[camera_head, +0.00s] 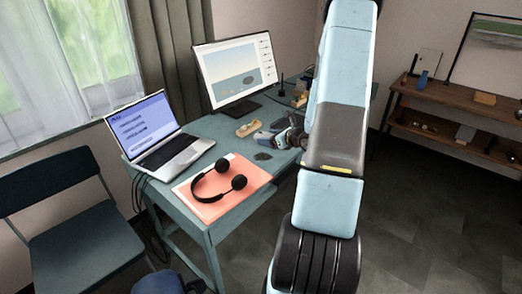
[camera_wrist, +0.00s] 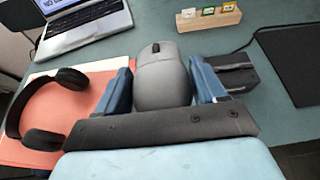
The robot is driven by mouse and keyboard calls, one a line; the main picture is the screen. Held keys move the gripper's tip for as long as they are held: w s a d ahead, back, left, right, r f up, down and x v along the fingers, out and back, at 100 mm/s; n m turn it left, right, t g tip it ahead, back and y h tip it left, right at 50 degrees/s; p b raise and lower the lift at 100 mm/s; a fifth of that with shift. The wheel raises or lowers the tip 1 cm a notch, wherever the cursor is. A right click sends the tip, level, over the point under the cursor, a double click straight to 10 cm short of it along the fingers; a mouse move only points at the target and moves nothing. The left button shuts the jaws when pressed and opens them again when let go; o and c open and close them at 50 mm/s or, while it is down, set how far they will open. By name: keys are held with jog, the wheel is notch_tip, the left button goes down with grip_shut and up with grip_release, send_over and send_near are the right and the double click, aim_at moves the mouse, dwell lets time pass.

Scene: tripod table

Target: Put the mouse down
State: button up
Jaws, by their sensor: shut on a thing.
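The grey mouse (camera_wrist: 162,78) shows in the wrist view, its dark scroll wheel facing up. My gripper (camera_wrist: 161,84) is shut on it, with one blue finger on each side. In the head view my gripper (camera_head: 275,137) is over the right part of the blue-green desk (camera_head: 221,128). A dark shadow-like patch lies on the desk below it, and the mouse seems to be held above the surface. The exact gap cannot be told. The mouse is hard to make out in the head view.
A laptop (camera_head: 172,149) and a monitor (camera_head: 236,72) stand on the desk. Black headphones (camera_head: 206,190) lie on an orange folder (camera_head: 221,205). A wooden block with small coloured pieces (camera_wrist: 209,17) and a dark flat pad (camera_wrist: 296,62) are nearby. Bare desk shows between folder and block.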

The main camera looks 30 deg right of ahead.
send_over(262, 155)
notch_tip(262, 155, down, 5)
jog(key=shift+f, duration=1.55)
jog(key=o, duration=1.1)
